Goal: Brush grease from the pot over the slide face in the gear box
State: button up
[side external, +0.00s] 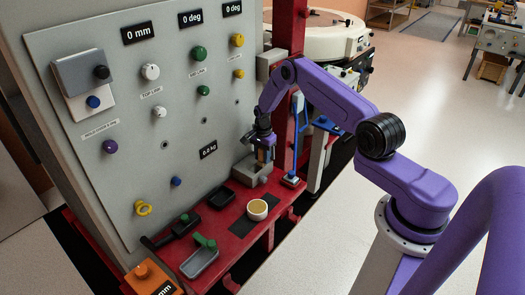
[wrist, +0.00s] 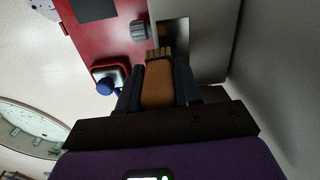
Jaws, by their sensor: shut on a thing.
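My gripper (side external: 264,152) is shut on a brush with a tan handle, which shows in the wrist view (wrist: 158,88). I cannot tell whether the bristles touch anything inside. The slide face is mostly hidden in the dark opening. In the side view the gear box (side external: 248,174) sits on the red shelf, just below my gripper. The grease pot (side external: 257,210), a white cup with tan grease, stands on the shelf nearer the camera.
The red shelf (side external: 222,222) also holds a black tray (side external: 220,197), a grey tray (side external: 199,263) and a green-handled tool (side external: 205,242). A grey panel (side external: 120,180) with several knobs rises behind. A red post (side external: 289,30) and a blue-handled item (side external: 321,123) stand to the right.

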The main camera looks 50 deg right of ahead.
aim_at(260, 149)
jog(key=shift+f, duration=0.5)
jog(key=shift+w+f, duration=0.45)
jog(key=shift+f, duration=0.15)
jog(key=shift+w+r, duration=0.1)
jog(key=shift+w, duration=1.55)
jog(key=shift+s, duration=1.85)
jog(key=shift+s+a, duration=0.1)
jog(key=shift+s, duration=0.15)
jog(key=shift+a, duration=0.75)
jog(key=shift+w, duration=2.1)
jog(key=shift+s, duration=2)
jog(key=shift+r, duration=3.9)
jog(key=shift+d, duration=0.1)
